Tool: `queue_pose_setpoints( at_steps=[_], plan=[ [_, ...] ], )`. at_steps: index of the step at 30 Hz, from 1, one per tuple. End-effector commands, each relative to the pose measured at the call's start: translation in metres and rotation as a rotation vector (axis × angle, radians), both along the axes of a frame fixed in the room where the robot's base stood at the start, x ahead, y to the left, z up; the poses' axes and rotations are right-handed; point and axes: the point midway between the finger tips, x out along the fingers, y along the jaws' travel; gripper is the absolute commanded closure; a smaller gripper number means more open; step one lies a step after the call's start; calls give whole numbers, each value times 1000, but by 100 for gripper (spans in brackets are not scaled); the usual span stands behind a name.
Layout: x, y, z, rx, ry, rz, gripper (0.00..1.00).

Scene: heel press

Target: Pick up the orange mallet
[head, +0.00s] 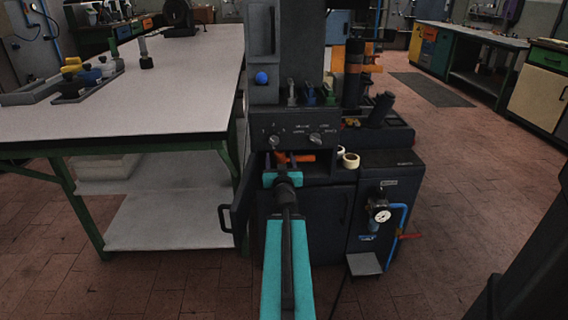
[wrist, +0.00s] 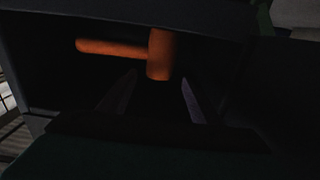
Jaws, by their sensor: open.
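The orange mallet lies in a dark recess of the press cabinet. In the wrist view its head (wrist: 160,56) is upright in the picture and its handle points left. In the head view only a bit of the orange mallet (head: 300,158) shows past my arm. My gripper (wrist: 159,77) is open and empty, its two fingers pointing into the recess. In the picture the fingertips flank the lower end of the mallet's head, left and right. I cannot tell how much depth separates them. In the head view my gripper (head: 284,163) is at the recess opening, its fingers mostly hidden.
Pale tape rolls (head: 350,160) sit right of the recess opening. An open cabinet door (head: 240,205) stands left of my arm. A white-topped workbench (head: 150,100) is further left.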

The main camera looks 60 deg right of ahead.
Motion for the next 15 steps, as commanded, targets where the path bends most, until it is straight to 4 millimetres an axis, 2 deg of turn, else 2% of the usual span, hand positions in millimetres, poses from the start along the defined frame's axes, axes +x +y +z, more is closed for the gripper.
queue_pose_setpoints(
  at_steps=[15],
  plan=[
    [3,-4,1,-1,-1,0,42]
  ],
)
